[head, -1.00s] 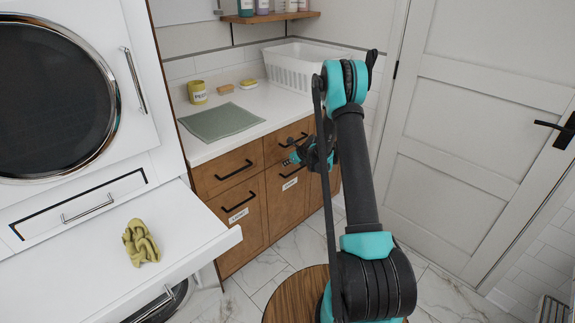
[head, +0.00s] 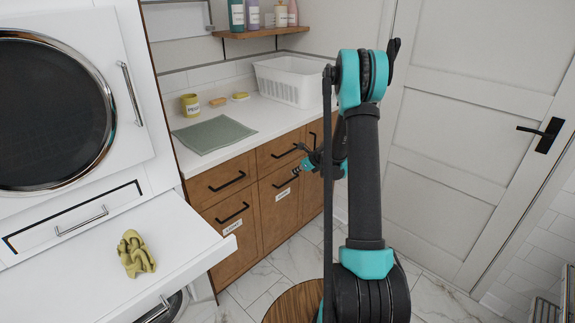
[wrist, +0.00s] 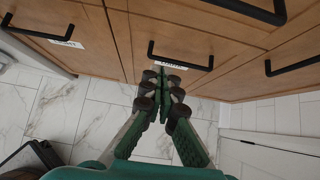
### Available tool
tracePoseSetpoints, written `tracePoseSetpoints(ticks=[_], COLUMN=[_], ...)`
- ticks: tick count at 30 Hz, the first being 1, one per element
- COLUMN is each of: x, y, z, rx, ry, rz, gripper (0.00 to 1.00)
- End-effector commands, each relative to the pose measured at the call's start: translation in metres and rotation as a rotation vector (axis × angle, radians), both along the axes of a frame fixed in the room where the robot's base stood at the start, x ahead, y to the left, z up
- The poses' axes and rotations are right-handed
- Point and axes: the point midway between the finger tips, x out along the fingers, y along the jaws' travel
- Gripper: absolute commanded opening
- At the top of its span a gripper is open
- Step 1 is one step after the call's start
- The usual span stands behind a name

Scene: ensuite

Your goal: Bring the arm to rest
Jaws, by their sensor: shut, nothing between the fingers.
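My arm stands raised and bent on the right of the head view. My gripper (head: 304,160) hangs in front of the wooden cabinet (head: 262,205), partly hidden behind my own arm links. In the wrist view my gripper (wrist: 168,82) points at the cabinet fronts, its green fingers close together and empty. A dark drawer handle (wrist: 180,62) and a white label lie just beyond the fingertips in that picture. I cannot tell the exact gap to the cabinet.
A yellowish crumpled cloth (head: 135,254) lies on the pulled-out white shelf (head: 190,245) under the dryer (head: 55,110). The counter holds a green mat (head: 213,134), a mug (head: 190,105) and a white basket (head: 290,80). A closed white door (head: 470,130) stands right. Marble floor (wrist: 85,130) is clear.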

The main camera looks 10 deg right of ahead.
Motion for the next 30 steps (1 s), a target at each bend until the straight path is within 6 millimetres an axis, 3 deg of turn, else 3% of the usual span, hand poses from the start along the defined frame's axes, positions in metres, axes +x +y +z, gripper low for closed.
tracePoseSetpoints(ticks=[5, 8, 18, 30], x=[-0.024, -0.051, -0.161, -0.304], y=[0.004, 0.007, 0.013, 0.005], z=[0.021, 0.04, 0.091, 0.109], rx=[-0.107, -0.226, -0.654, -1.08], ry=[-0.043, -0.091, -0.247, -0.386], rz=[0.109, 0.235, 0.744, 1.407], gripper=[0.0, 0.0, 0.0, 0.0])
